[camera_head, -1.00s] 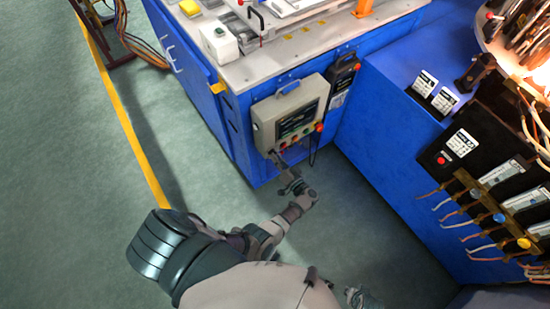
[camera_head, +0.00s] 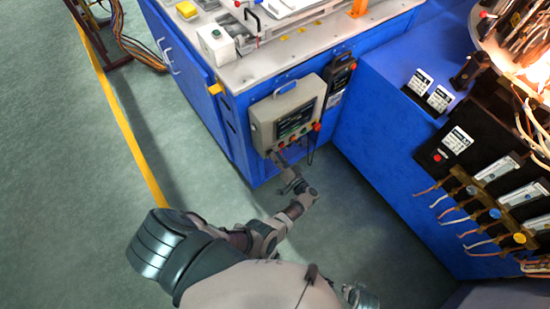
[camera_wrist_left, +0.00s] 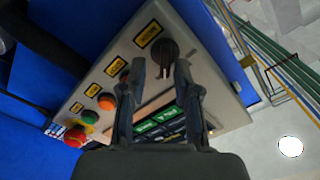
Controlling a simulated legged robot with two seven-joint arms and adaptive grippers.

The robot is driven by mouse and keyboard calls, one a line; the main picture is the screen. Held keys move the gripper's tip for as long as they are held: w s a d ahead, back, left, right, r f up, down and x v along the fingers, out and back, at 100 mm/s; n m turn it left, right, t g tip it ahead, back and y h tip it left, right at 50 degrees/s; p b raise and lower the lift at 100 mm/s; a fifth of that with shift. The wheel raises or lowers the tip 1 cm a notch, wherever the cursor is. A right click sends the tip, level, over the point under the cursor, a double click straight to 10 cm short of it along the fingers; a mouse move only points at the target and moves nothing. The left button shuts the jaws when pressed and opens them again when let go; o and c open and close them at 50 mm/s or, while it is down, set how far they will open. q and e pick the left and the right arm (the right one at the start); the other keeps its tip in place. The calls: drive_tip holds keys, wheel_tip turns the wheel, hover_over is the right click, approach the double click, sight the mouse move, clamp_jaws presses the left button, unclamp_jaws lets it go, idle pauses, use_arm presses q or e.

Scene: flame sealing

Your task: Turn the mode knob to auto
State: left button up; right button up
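The grey control box (camera_head: 262,133) hangs on the front of the blue machine. In the left wrist view its panel (camera_wrist_left: 222,97) fills the middle. The black mode knob (camera_wrist_left: 160,48) is at the panel's upper end, below a yellow label (camera_wrist_left: 148,34). My left gripper (camera_wrist_left: 160,66) is open, with one finger on each side of the knob's lower part; I cannot tell whether they touch it. The label text and the knob's setting are unreadable. My right gripper is not clearly visible.
Orange (camera_wrist_left: 106,102), green (camera_wrist_left: 89,117) and red (camera_wrist_left: 76,136) buttons line the same panel. A black handheld unit (camera_head: 338,75) hangs right of the box. Another blue cabinet (camera_head: 385,150) stands to the right. Open green floor (camera_head: 70,200) lies to the left.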

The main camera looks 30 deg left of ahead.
use_arm(q)
drive_tip(key=shift+s+a, duration=0.1)
drive_tip(key=shift+s, duration=0.05)
use_arm(e)
drive_tip(key=shift+d, duration=0.3)
use_arm(q)
drive_tip(key=shift+a+f, duration=0.1)
drive_tip(key=shift+a, duration=0.1)
use_arm(e)
drive_tip(key=shift+a+f, duration=0.1)
drive_tip(key=shift+a, duration=0.1)
